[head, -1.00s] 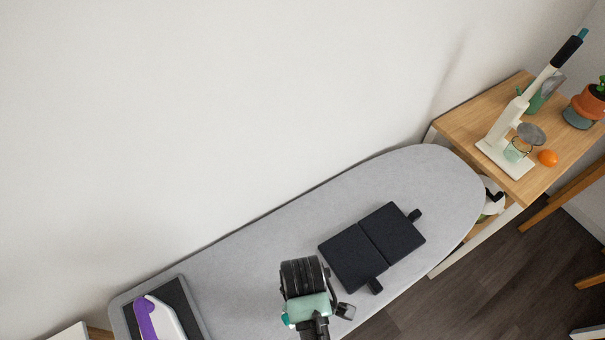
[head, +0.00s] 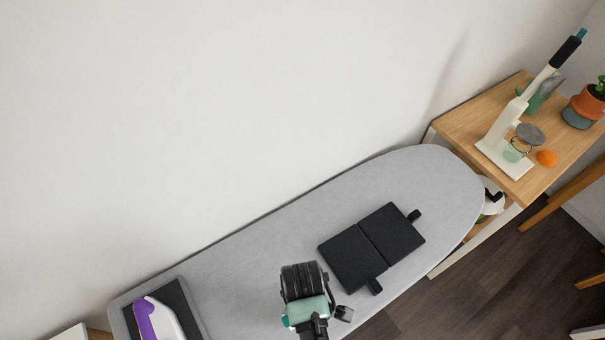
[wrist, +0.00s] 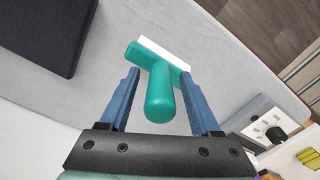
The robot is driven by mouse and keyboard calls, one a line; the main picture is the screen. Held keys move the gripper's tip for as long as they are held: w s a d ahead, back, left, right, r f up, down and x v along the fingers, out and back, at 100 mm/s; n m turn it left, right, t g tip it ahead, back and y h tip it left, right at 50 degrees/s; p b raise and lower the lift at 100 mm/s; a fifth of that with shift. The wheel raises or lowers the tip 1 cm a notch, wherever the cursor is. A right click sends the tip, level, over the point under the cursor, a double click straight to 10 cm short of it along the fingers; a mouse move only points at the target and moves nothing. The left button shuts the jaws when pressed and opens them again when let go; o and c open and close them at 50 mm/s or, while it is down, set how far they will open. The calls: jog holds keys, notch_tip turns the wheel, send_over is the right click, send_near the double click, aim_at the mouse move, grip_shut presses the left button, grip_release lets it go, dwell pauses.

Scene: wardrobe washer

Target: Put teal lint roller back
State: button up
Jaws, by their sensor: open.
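The teal lint roller (wrist: 159,90) has a rounded teal handle and a white roller strip along its far edge. In the wrist view it shows between the two blue fingers of my gripper (wrist: 160,78), over the grey ironing board (wrist: 205,45). The fingers are open, with a visible gap on each side of the handle. I cannot tell how far above or below the fingertips the handle is. In the head view my arm's end shows at bottom centre over the ironing board (head: 330,205); its fingertips and most or all of the roller are hidden there.
A black folded pad (head: 371,246) lies on the board right of my arm. A purple-and-white iron (head: 155,318) rests on a dark plate at lower left. A wooden table (head: 470,120) at right holds a white upright device (head: 505,135), an orange fruit (head: 546,158) and a potted plant (head: 584,108).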

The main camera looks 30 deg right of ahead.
notch_tip(320, 180, up, 12)
jog(key=shift+r, duration=0.2)
dwell(0.4)
jog(key=w+a+r+m+t+h, duration=0.1)
jog(key=w+r+t, duration=0.5)
jog(key=w+r, duration=0.6)
jog(key=w+r+m+t+h, duration=0.1)
jog(key=w+r+m+t, duration=0.1)
jog(key=w+r+t, duration=1)
jog(key=s+a+r+m, duration=0.1)
jog(key=a+r, duration=0.1)
jog(key=r, duration=0.8)
jog(key=s+a+r, duration=0.1)
jog(key=a+r, duration=0.1)
jog(key=r, duration=0.8)
jog(key=s+a+r+m+t, duration=0.1)
jog(key=s+r+t, duration=0.3)
jog(key=r, duration=0.6)
jog(key=s+a+r+t+y, duration=0.1)
jog(key=s+a+r+t, duration=0.2)
jog(key=r, duration=0.7)
jog(key=s+t, duration=0.2)
jog(key=s, duration=0.2)
jog(key=shift+a+m+y, duration=0.15)
jog(key=shift+m+y, duration=0.15)
jog(key=shift+m, duration=0.1)
